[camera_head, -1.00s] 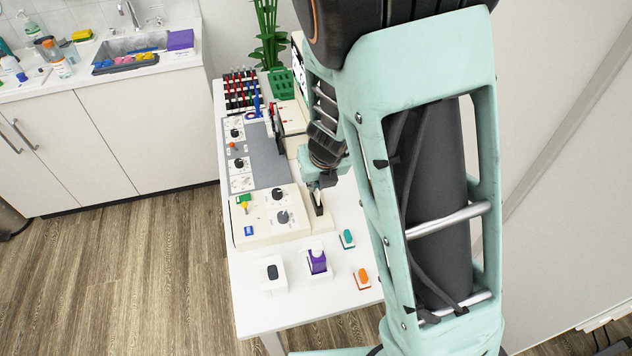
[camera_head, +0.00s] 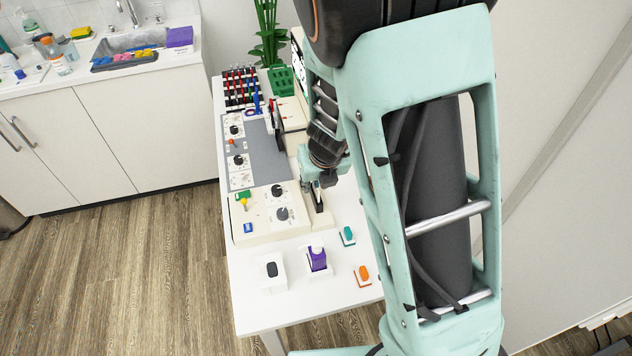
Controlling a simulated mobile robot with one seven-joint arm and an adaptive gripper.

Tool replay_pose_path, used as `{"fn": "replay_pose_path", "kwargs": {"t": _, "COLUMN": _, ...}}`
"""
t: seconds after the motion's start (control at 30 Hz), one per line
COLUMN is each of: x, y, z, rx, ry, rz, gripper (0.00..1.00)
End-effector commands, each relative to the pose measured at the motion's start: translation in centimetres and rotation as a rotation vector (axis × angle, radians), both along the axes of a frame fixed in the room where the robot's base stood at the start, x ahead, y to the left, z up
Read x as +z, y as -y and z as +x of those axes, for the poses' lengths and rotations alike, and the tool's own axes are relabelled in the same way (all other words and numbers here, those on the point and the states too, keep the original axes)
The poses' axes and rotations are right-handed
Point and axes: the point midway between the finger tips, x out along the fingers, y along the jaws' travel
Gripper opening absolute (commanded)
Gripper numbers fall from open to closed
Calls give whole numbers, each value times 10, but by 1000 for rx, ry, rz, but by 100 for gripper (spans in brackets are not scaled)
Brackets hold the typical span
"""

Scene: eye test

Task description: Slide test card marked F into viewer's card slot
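My gripper (camera_head: 316,195) points down at the right edge of the cream control box, partly hidden by my own arm. Its fingers are dark and small, and I cannot tell whether they are apart or closed on anything. A black strip with a pale edge (camera_head: 318,205) shows right below it; I cannot tell whether it is a card, a slot or a finger. The cream box (camera_head: 262,228) has black knobs and green, yellow and blue controls. No card marked F can be made out, and I cannot clearly identify the viewer or its card slot.
The white table (camera_head: 330,308) carries a purple bottle (camera_head: 317,259), a black-topped white block (camera_head: 272,270), a teal item (camera_head: 347,236) and an orange item (camera_head: 363,274). A grey panel (camera_head: 262,160), a coloured rack (camera_head: 240,88) and a green holder (camera_head: 281,82) stand farther back.

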Motion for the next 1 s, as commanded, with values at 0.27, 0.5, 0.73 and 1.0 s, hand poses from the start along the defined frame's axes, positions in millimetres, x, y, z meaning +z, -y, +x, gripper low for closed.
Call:
{"fn": "replay_pose_path", "kwargs": {"t": 0.27, "x": 4, "y": 0, "z": -1, "rx": 3, "ry": 1, "rz": -1, "gripper": 25}}
{"fn": "replay_pose_path", "kwargs": {"t": 0.5, "x": 21, "y": 0, "z": -8, "rx": 5, "ry": 3, "rz": 0, "gripper": 25}}
{"fn": "replay_pose_path", "kwargs": {"t": 0.73, "x": 41, "y": 1, "z": -16, "rx": 5, "ry": 3, "rz": 1, "gripper": 25}}
{"fn": "replay_pose_path", "kwargs": {"t": 1.0, "x": 60, "y": 3, "z": -24, "rx": 5, "ry": 3, "rz": 2, "gripper": 25}}
